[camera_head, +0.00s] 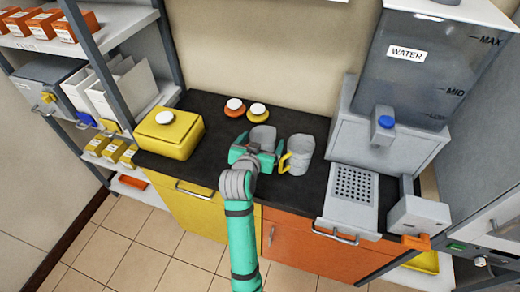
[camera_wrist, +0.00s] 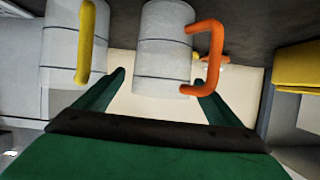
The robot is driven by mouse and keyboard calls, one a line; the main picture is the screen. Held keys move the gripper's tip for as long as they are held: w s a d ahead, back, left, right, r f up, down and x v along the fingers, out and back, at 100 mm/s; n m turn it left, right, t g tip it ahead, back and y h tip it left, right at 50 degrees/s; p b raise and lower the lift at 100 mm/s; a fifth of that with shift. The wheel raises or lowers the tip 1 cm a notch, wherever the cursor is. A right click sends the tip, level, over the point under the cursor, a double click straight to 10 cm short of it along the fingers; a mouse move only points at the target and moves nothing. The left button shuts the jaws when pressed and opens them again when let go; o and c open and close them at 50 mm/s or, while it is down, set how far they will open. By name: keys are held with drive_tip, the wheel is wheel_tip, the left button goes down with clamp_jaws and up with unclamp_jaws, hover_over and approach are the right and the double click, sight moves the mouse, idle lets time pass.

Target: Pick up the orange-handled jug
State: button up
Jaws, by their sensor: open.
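The orange-handled jug (camera_wrist: 163,48) is a pale grey cylinder in the middle of the wrist view. Its orange handle is at the right there, near one finger. In the head view the jug (camera_head: 263,133) stands on the dark counter behind my gripper, which hides its lower part; no orange handle shows there. My green gripper (camera_head: 256,151) is open. In the wrist view its fingertips (camera_wrist: 163,82) point toward the jug, one toward each side; I cannot tell whether they touch it.
A yellow-handled jug (camera_head: 298,155) stands close to the right in the head view. A yellow box (camera_head: 168,134) is at the left. Orange (camera_head: 235,109) and yellow (camera_head: 258,112) lids with white knobs lie behind. A water dispenser (camera_head: 412,75) stands at the right.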

sight(266, 134)
drive_tip(key=shift+x, duration=2.4)
drive_tip(key=shift+a, duration=0.15)
drive_tip(key=c, duration=1.1)
drive_tip(key=shift+c, duration=0.2)
